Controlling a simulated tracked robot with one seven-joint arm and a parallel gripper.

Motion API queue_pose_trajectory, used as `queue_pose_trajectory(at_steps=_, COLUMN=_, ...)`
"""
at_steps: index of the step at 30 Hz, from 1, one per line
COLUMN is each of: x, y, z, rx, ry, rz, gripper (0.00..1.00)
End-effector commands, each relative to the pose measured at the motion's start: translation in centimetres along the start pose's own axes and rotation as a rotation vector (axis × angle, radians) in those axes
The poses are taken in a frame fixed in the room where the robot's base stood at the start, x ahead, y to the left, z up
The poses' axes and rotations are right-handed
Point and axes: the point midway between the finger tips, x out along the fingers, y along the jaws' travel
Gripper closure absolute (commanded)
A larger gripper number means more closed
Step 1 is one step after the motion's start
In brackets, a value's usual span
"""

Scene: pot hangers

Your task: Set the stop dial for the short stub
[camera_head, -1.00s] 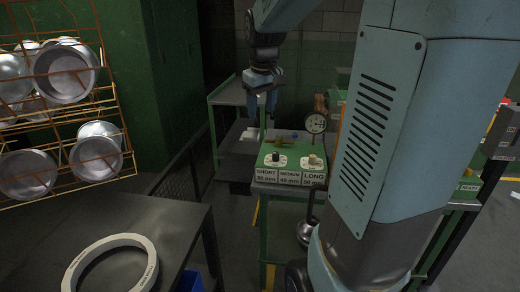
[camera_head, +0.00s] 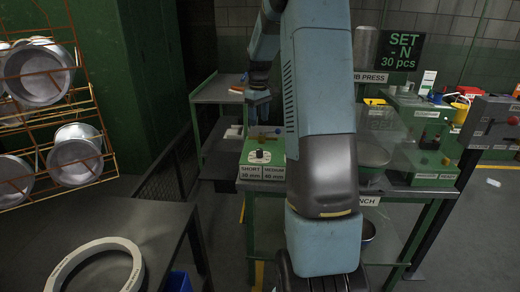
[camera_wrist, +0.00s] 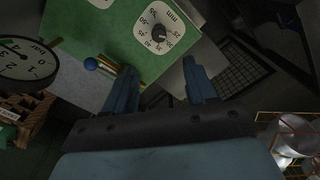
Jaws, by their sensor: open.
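In the head view my gripper (camera_head: 259,112) is beyond the dial.
A round gauge (camera_wrist: 25,62) and a blue ball-ended brass part (camera_wrist: 100,65) are left of the dial in the wrist view. A grey ring (camera_head: 95,268) lies on the near table (camera_head: 165,235). Wire racks with pots (camera_head: 40,75) stand left. A sign reads SET -N 30 pcs (camera_head: 400,50).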

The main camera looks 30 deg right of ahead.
Motion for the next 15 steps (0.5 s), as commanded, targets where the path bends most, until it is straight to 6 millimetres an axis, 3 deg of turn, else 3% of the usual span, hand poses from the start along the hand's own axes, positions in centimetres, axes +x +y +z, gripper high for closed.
queue_pose_trajectory(at_steps=5, x=1.3, y=0.1, z=0.0, rx=-0.002, ry=-0.003, rz=-0.003, gripper=0.44)
queue_pose_trajectory(at_steps=15, x=6.9, y=0.1, z=0.0, rx=0.0, ry=-0.004, rz=-0.003, gripper=0.44)
